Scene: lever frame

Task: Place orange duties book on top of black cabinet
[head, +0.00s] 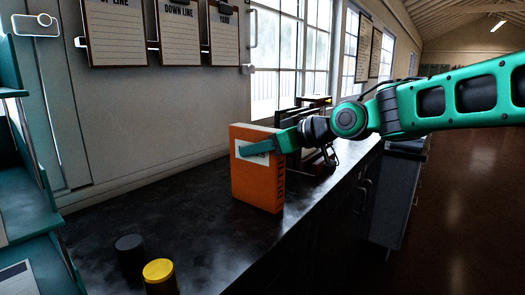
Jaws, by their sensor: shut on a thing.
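The orange duties book (258,188) is upright, with a pale label on its front face and dark lettering on its narrow side. My gripper (262,146) is shut on the upper part of the book. One green finger lies across the label; the other finger is hidden behind the book. The black cabinet (190,235) has a long dark top that runs away along the wall. The book's lower edge is over this top. I cannot tell for sure whether it touches the surface.
A yellow-topped cylinder (159,272) and a dark cylinder (130,250) stand at the near end. Dark equipment (318,150) stands behind the book. Teal shelves (25,200) are at the left. Clipboards (178,32) hang on the wall. The dark top left of the book is clear.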

